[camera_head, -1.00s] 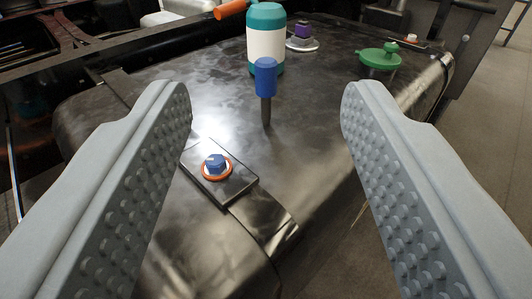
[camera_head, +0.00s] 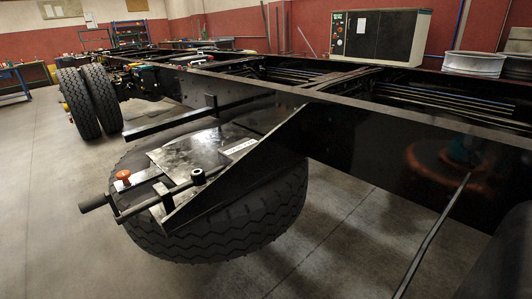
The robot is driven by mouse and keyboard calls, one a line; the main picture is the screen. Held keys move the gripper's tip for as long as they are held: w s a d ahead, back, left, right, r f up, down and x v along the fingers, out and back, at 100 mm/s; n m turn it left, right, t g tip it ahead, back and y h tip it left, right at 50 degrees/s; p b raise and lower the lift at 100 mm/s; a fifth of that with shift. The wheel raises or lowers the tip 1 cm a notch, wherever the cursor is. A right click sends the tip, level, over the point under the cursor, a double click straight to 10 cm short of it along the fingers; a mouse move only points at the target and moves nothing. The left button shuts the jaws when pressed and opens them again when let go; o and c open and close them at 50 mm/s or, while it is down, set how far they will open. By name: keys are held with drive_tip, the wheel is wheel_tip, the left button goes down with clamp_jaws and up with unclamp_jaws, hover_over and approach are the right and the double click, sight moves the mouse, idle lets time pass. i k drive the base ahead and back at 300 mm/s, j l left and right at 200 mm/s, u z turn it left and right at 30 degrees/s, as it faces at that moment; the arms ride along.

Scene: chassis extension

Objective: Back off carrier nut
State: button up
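The spare wheel (camera_head: 255,215) lies flat beneath the black chassis frame, under a carrier with a shiny metal plate (camera_head: 185,152). On the carrier's left end sits a small orange-red knob-like part (camera_head: 123,176) on a light strip. A dark round nut-like part (camera_head: 198,177) stands on the bar near the middle of the carrier. I cannot tell which of these is the carrier nut. A bar with a dark handle-like end (camera_head: 93,203) sticks out to the left. My gripper is not in view.
The long black chassis rail (camera_head: 400,150) runs from the right foreground to the back left. A thin dark rod (camera_head: 432,238) slants up at the lower right. Dual wheels (camera_head: 90,102) stand at the left. The grey floor (camera_head: 60,230) is clear at the front left.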

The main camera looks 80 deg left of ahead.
sight(123, 175)
drive_tip(key=u, duration=2.5)
